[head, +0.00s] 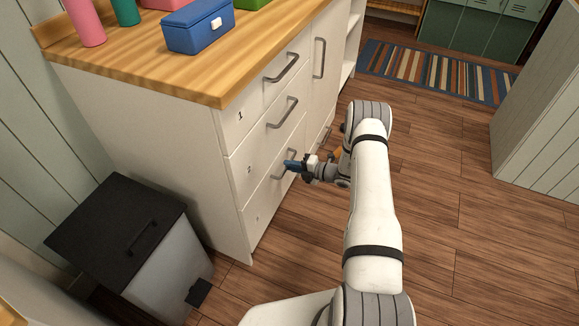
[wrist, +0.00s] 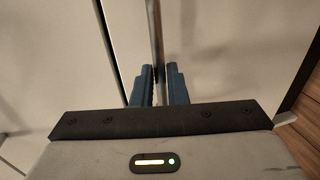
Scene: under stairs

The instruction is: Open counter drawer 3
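Counter drawer 3 (head: 268,208) is the lowest of the stacked white drawers in the wooden-topped counter. Its front looks flush with the cabinet. Its grey bar handle (head: 277,177) is partly hidden by my gripper (head: 291,165), which reaches in from the right. In the wrist view the handle (wrist: 156,35) runs down between the two blue fingertips of my gripper (wrist: 158,72). The fingers are close together on both sides of the bar and look shut on it. The exact contact is hard to see.
Drawers 1 (head: 262,91) and 2 (head: 263,143) above look closed. A black-lidded bin (head: 120,228) stands left of the counter. A blue box (head: 198,27) sits on the countertop. The wooden floor (head: 450,200) is clear to the right, before a pale panelled unit (head: 545,125).

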